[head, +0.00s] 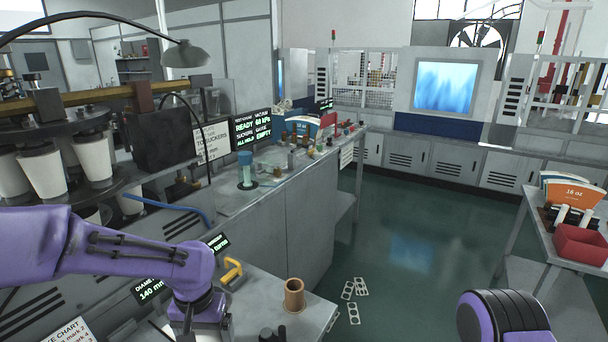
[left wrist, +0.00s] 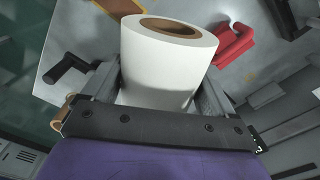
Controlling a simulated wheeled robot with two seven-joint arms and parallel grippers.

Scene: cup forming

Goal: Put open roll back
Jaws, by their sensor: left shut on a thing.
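A white paper roll (left wrist: 165,65) with a brown core stands out in the left wrist view, its open end towards the top. My left gripper (left wrist: 155,98) is shut on it, one grey finger on each side. In the head view my left arm comes in from the left and bends down over the near bench top; the fingers and the roll are hidden there or cut off by the bottom edge. My right gripper is not in view; only a purple and black part of my right arm shows at bottom right.
A brown hollow tube (head: 293,296) stands on the near bench by a yellow handle (head: 232,270). In the left wrist view a red object (left wrist: 235,45) and a black handle (left wrist: 70,70) lie close to the roll. A red bin (head: 580,245) is on the right table. The green floor is mostly clear.

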